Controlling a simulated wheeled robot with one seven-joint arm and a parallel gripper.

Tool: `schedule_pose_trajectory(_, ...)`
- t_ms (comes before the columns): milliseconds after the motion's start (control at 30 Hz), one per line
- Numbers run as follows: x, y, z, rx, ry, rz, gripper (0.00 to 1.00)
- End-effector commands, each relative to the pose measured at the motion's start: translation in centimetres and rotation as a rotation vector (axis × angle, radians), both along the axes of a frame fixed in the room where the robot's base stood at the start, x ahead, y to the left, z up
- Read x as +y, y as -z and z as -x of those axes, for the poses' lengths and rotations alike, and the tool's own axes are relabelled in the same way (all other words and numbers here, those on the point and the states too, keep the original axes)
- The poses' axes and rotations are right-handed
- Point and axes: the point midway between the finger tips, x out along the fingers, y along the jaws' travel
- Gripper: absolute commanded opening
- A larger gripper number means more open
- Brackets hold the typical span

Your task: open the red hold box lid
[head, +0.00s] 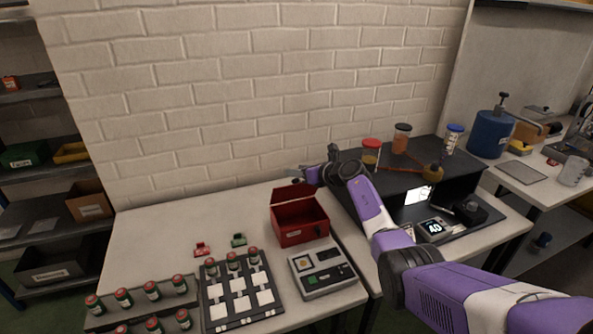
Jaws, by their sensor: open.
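The red hold box (302,235) stands on the light table, right of centre. Its lid (291,194) is raised and tilted up at the back, and the darker inside of the box shows. My gripper (298,177) is just above and behind the raised lid, at the end of my purple arm reaching in from the right. It is small in view; its fingers look empty and apart. I cannot tell whether they touch the lid.
A grey device (321,272) sits in front of the box. A rack with white squares (239,294) and several red-capped jars (152,290) are at left. Red (202,249) and green (238,240) pieces lie nearby. A black bench (455,192) stands right.

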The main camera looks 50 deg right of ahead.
Motion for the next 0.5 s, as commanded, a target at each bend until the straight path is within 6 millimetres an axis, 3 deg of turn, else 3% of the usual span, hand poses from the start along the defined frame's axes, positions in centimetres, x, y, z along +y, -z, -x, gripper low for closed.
schedule_pose_trajectory(500,-0.2,-3.0,1.6,-0.002,-0.001,0.002,0.44)
